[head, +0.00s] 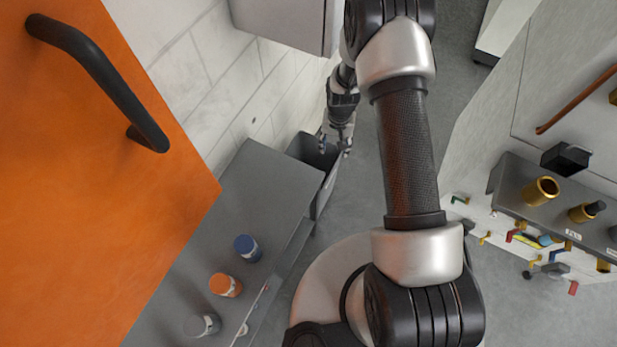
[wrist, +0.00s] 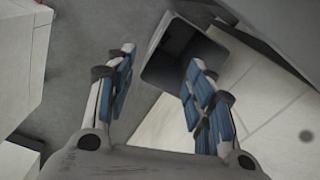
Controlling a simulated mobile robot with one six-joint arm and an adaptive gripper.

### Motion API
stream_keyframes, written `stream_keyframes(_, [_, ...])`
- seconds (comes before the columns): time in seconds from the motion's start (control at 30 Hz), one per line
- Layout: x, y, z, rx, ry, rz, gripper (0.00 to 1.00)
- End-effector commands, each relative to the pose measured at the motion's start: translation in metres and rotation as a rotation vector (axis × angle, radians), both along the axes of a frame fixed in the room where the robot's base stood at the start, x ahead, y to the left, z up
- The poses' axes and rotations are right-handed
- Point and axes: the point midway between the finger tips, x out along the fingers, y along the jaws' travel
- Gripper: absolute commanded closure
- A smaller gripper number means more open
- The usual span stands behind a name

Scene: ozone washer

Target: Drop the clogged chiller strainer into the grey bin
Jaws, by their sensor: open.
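The grey bin (head: 322,196) stands on the floor at the end of the grey bench, beside the tiled wall. Its dark mouth and rim also show in the wrist view (wrist: 176,84). My gripper (head: 336,144) is over the bin's mouth in the head view. In the wrist view my gripper (wrist: 161,58) has its blue-padded fingers spread apart with nothing between them. The inside of the bin is dark, and I cannot make out anything in it. I cannot identify the clogged chiller strainer in either view.
A grey bench (head: 262,185) at left carries blue (head: 248,248), orange (head: 225,285) and grey (head: 202,325) containers. An orange door (head: 90,190) with a black handle fills the left. At right, a machine panel has a shelf with brass fittings (head: 541,191). Floor between is clear.

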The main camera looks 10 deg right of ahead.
Motion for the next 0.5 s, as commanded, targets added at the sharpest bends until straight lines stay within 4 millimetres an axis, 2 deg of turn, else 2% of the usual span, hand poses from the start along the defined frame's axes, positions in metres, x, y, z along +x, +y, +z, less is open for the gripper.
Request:
stream_keyframes(0.03, [-0.007, 0.000, 0.011, 0.000, -0.001, 0.019, 0.51])
stream_keyframes(0.2, [-0.029, 0.000, 0.033, 0.000, 0.000, 0.087, 0.51])
stream_keyframes(0.5, [-0.053, 0.000, 0.054, 0.000, -0.001, 0.158, 0.51])
